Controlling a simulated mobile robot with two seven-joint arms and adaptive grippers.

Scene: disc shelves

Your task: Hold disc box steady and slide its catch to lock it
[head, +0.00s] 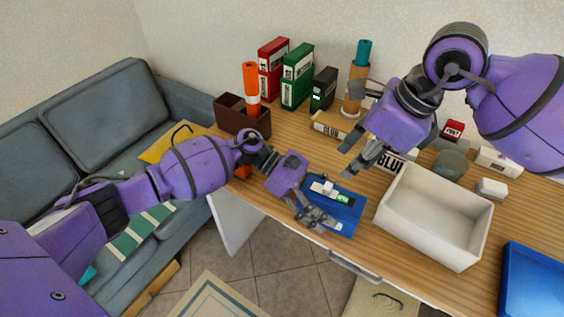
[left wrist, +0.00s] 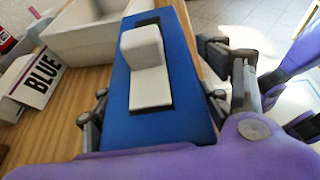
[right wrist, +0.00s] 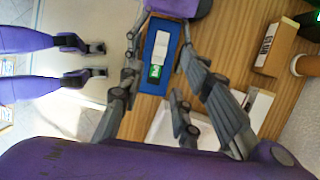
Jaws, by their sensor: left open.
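The blue disc box (head: 347,222) lies flat near the table's front edge. Its white catch (head: 322,187) sits in a dark slot, with a green patch beside it; the catch also shows in the left wrist view (left wrist: 147,68) as a raised block on a plate. My left gripper (head: 316,208) is open at the box's left end, with fingers on both sides of the box; I cannot tell whether they touch it. My right gripper (head: 357,135) is open and empty above and behind the box. The right wrist view shows the box (right wrist: 152,87) beyond its spread fingers.
A white open bin (head: 432,222) stands right of the box, with a blue tray (head: 535,280) farther right. A box marked BLUE (head: 393,163) lies behind. Red (head: 270,70) and green (head: 297,77) cases and a brown holder (head: 243,117) stand at the back left.

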